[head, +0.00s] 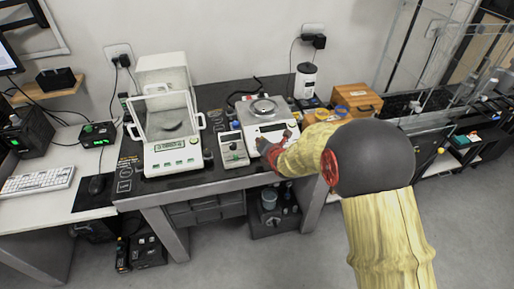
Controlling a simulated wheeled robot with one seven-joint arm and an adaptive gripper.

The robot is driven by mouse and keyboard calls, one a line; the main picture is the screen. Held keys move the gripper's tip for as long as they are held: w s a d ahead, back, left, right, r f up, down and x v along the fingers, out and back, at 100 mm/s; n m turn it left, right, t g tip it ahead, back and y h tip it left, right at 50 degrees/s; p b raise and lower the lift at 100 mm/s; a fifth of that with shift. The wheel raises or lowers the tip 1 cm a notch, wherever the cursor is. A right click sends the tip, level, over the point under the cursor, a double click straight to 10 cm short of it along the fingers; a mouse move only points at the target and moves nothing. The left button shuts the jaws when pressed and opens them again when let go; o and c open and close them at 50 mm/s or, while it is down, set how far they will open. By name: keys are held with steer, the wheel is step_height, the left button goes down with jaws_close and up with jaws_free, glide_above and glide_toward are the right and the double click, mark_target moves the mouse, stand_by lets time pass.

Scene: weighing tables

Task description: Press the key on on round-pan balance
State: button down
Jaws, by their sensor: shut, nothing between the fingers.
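The round-pan balance (267,127) is a white unit with a round metal pan (263,107) on top. It stands on the dark weighing table, right of centre in the head view. My gripper (263,147) is shut and empty, with its tips at the front of the balance, by the key panel. Whether the tips touch a key cannot be told. My gripper and arm hide the right part of the balance front, and the key named on is too small to make out.
A balance with a glass draft shield (166,125) stands left on the same table. A small grey device (233,150) sits directly left of the round-pan balance. A wooden box (356,98) and a white canister (305,80) stand behind and to the right.

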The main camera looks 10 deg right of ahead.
steer(key=shift+w+f+b, duration=0.2)
steer(key=shift+f+b, duration=0.55)
steer(key=shift+b, duration=0.4)
stand_by(0.7)
stand_by(0.3)
steer(key=shift+s+r, duration=0.25)
steer(key=shift+r, duration=0.5)
steer(key=shift+r, duration=0.15)
steer(key=r, duration=0.1)
steer(key=s+r+p, duration=0.1)
steer(key=r, duration=0.2)
steer(key=shift+s+r+p, duration=0.25)
steer(key=shift+p, duration=0.15)
stand_by(0.5)
